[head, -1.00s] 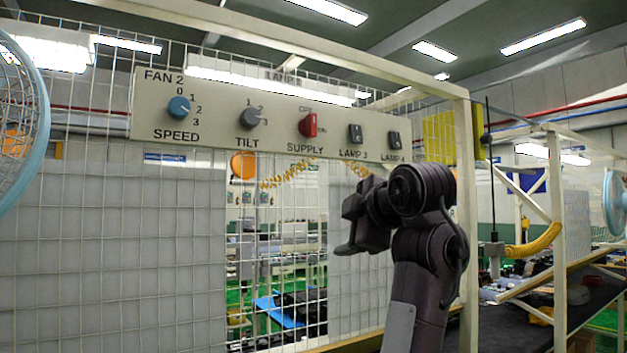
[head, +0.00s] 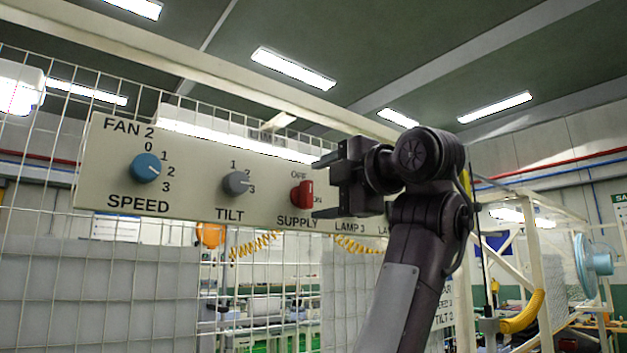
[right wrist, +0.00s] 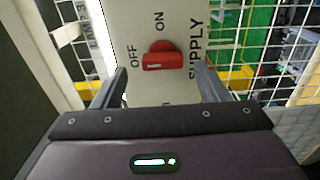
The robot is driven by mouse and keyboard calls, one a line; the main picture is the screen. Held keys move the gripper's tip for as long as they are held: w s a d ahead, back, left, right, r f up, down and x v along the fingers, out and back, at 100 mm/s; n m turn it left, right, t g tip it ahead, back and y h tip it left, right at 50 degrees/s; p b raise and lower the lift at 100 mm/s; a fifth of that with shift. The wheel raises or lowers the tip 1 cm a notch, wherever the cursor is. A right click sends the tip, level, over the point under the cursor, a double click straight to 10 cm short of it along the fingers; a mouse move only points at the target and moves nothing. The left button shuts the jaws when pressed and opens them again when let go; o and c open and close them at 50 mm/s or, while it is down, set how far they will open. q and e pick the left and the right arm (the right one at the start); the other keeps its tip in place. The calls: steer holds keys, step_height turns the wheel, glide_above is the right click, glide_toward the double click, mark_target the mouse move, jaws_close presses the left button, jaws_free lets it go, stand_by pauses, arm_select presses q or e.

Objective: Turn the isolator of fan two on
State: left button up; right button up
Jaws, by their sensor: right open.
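The panel labelled FAN 2 (head: 90,190) carries a red SUPPLY knob (head: 302,194), with OFF marked above it and ON to its right. The knob's grip bar stands upright, in line with OFF. In the right wrist view the red knob (right wrist: 162,58) has its bar lying across the picture, level with OFF at its left. My right gripper (head: 322,187) is open just in front of the knob, one finger above and one below. In the right wrist view the knob shows between and beyond the fingertips (right wrist: 160,76), apart from both. My left gripper is not in view.
A blue SPEED knob (head: 147,168) and a grey TILT knob (head: 237,183) sit left of the supply knob on the same panel. My right arm hides the lamp switches. White wire mesh (head: 60,220) stands around the panel. A light blue fan (head: 592,262) is at the right.

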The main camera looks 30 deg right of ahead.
mark_target(311, 195)
steer(key=w, duration=0.3)
steer(key=shift+w+a+f+p, duration=0.15)
steer(key=shift+w+p, duration=0.15)
steer(key=shift+p, duration=0.1)
steer(key=shift+w, duration=0.25)
steer(key=shift+s, duration=0.3)
steer(key=c, duration=0.4)
steer(key=shift+c, duration=1.4)
steer(key=c, duration=0.3)
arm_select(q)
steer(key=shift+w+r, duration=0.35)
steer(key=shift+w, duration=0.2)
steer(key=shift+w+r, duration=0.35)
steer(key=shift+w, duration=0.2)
arm_select(e)
steer(key=shift+f, duration=0.1)
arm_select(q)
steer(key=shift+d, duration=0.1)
